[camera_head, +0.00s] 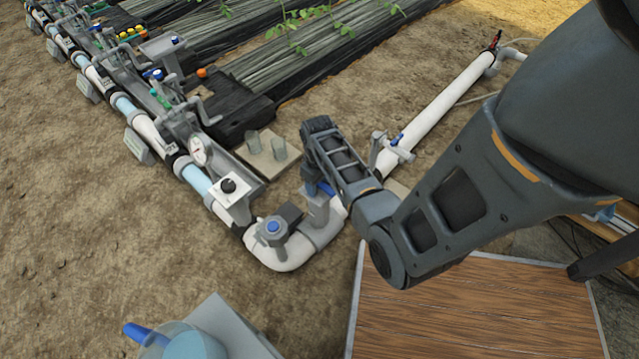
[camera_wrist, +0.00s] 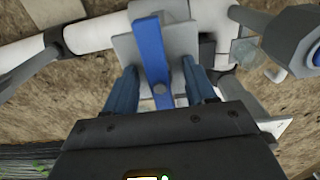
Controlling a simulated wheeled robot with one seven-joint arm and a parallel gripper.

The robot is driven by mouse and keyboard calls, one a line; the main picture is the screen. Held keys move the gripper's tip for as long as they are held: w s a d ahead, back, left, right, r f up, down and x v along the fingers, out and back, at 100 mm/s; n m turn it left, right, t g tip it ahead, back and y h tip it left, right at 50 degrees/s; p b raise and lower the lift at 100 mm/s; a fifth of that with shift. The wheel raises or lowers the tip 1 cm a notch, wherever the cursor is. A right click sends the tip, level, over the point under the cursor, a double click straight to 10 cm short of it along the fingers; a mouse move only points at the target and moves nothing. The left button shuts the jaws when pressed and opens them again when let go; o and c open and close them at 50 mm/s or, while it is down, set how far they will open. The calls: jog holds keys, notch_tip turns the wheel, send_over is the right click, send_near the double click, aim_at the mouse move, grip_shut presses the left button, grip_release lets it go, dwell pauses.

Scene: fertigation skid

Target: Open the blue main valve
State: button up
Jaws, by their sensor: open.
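The blue valve lever (camera_wrist: 152,55) lies on a grey valve body (camera_wrist: 125,45) in the wrist view. It runs roughly crosswise to the white pipe (camera_wrist: 92,38). My gripper (camera_wrist: 160,88) is open, with one blue-grey finger on each side of the lever. Gaps show between the lever and both fingers, and I cannot tell how deep the fingertips reach. In the head view, my gripper (camera_head: 318,145) is over the pipe, and a small part of the blue lever (camera_head: 325,188) shows below it. My wrist hides the rest.
A grey fitting with a blue cap (camera_head: 273,228) stands left of the valve. A smaller blue-handled valve (camera_head: 397,139) is on the pipe to the right. A gauge (camera_head: 199,151) and a black knob box (camera_head: 229,187) sit further left. A wooden-topped table (camera_head: 470,315) is in front.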

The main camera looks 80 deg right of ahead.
jog(key=shift+w+d+r+p, duration=0.15)
jog(key=shift+r+p, duration=0.65)
jog(key=shift+p, duration=1.15)
jog(key=shift+s+d+r+p, duration=0.1)
jog(key=shift+r+p, duration=0.7)
jog(key=shift+p, duration=1.15)
jog(key=shift+a+r+p, duration=0.1)
jog(key=shift+r+p, duration=0.4)
jog(key=shift+a, duration=0.15)
